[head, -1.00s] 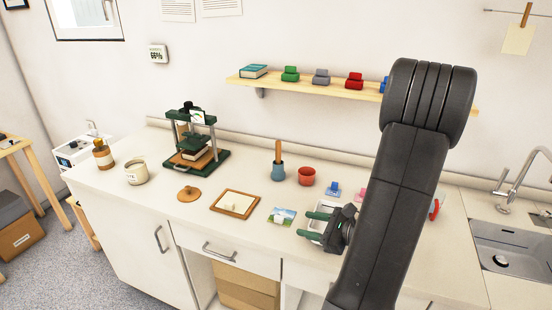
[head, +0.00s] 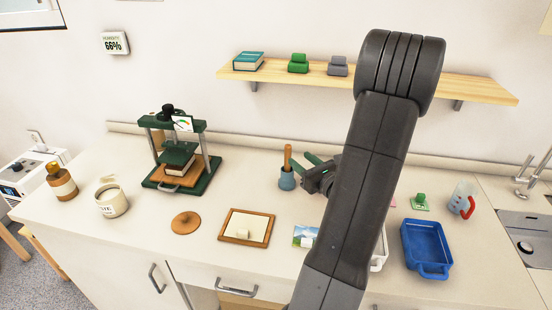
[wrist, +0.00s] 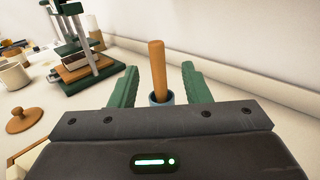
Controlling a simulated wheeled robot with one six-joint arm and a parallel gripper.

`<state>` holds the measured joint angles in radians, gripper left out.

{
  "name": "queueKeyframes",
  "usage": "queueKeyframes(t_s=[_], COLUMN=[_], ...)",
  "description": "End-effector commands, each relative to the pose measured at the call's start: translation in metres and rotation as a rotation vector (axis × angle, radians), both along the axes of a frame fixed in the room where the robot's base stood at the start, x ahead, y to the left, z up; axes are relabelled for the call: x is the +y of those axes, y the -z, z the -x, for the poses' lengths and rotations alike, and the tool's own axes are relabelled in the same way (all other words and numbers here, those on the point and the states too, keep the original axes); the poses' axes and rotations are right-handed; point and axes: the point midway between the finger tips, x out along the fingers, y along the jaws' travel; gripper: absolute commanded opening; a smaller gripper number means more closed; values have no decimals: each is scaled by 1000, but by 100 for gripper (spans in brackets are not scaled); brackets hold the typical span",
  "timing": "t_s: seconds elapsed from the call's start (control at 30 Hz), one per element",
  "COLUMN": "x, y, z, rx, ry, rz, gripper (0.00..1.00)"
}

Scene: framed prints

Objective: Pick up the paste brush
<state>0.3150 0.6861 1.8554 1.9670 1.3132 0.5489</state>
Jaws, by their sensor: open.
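The paste brush shows as an upright wooden handle (head: 287,157) standing in a small blue pot (head: 287,181) on the counter. Its lower end is hidden inside the pot. My gripper (head: 303,162) is open, with its green fingers pointing left toward the brush from the right. In the wrist view, the handle (wrist: 157,68) rises between the two open fingers (wrist: 160,82), with a gap on each side. The blue pot (wrist: 160,98) is partly hidden behind my gripper's body.
A green press (head: 180,150) stands left of the pot. A wooden lid (head: 186,222) and framed board (head: 246,227) lie in front. A blue tray (head: 428,246) is at the right. A shelf (head: 480,86) hangs above. My arm hides part of the counter.

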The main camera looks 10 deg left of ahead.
Motion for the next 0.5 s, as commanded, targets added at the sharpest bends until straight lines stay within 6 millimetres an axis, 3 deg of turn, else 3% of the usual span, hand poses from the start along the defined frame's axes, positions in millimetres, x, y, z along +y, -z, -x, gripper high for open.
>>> queueKeyframes(t_s=[0.5], x=[48], y=[0], z=[-40], rx=[1], ry=[-5], rz=[1], gripper=[43])
